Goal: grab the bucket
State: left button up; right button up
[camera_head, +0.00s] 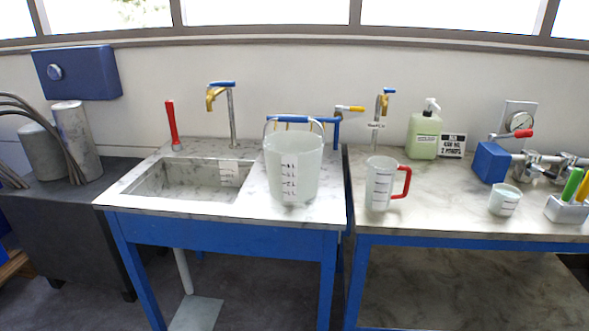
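The bucket (292,168) is a pale, translucent pail with dark printed marks on its front. It stands upright on the marble-look sink counter (230,209), right of the sink basin. Neither of my grippers shows in this view, and nothing is seen holding the bucket.
The sink basin (185,184) lies left of the bucket, with a tap (231,115) and a red handle (172,125) behind. On the right counter stand a red-handled jug (380,185), a soap bottle (424,135), a small cup (504,201) and a blue valve assembly (491,162).

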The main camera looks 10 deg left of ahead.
aim_at(293, 158)
jog(key=i+j+z, duration=0.35)
jog(key=j, duration=0.25)
jog(key=i+j+z, duration=0.15)
jog(key=j, duration=0.2)
jog(key=i+j+z, duration=0.15)
jog(key=j, duration=0.2)
